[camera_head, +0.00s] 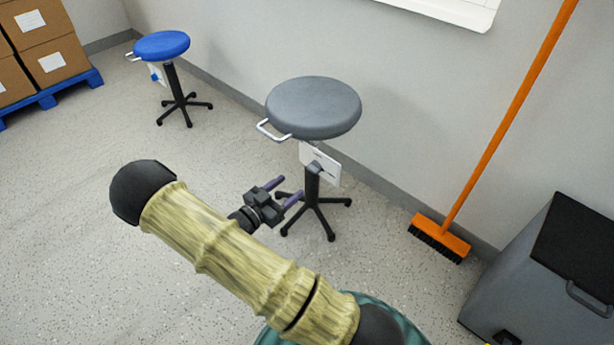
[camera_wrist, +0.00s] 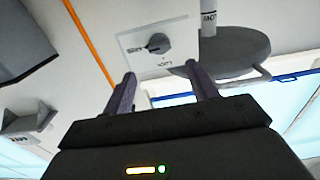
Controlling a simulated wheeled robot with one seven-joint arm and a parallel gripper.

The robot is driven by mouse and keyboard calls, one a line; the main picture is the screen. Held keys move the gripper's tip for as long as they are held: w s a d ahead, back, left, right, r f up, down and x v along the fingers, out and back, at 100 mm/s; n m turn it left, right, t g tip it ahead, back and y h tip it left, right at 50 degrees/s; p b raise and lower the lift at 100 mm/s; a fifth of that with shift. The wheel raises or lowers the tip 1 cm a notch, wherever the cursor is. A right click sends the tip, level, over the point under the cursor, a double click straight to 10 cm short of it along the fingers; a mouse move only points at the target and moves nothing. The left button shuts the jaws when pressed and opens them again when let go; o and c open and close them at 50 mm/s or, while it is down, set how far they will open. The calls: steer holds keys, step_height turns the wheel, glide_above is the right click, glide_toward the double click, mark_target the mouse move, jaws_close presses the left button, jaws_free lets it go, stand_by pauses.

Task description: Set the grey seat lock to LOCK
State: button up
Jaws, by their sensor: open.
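The grey stool (camera_head: 314,108) stands near the wall, with a white switch plate (camera_head: 330,168) under its seat. In the wrist view, which looks upside down, the plate (camera_wrist: 178,31) carries a dark rotary knob (camera_wrist: 158,43). The knob's narrow end seems to point left, toward one label; another label, seemingly LOCK, sits below the knob. The small print is hard to read. My gripper (camera_head: 291,187) is open and empty, in front of the stool and its plate. In the wrist view its fingertips (camera_wrist: 161,72) are apart, with the knob beyond them.
A blue stool (camera_head: 161,46) stands back left, by boxes (camera_head: 45,55) on a blue pallet. An orange broom (camera_head: 508,120) leans on the wall right of the grey stool. A dark grey bin (camera_head: 540,280) stands at the right. The floor at left is clear.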

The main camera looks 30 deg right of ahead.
mark_target(311, 170)
steer(key=b+x, duration=0.2)
steer(key=x, duration=0.6)
steer(key=shift+w+d, duration=0.15)
steer(key=shift+d, duration=0.15)
steer(key=c, duration=1)
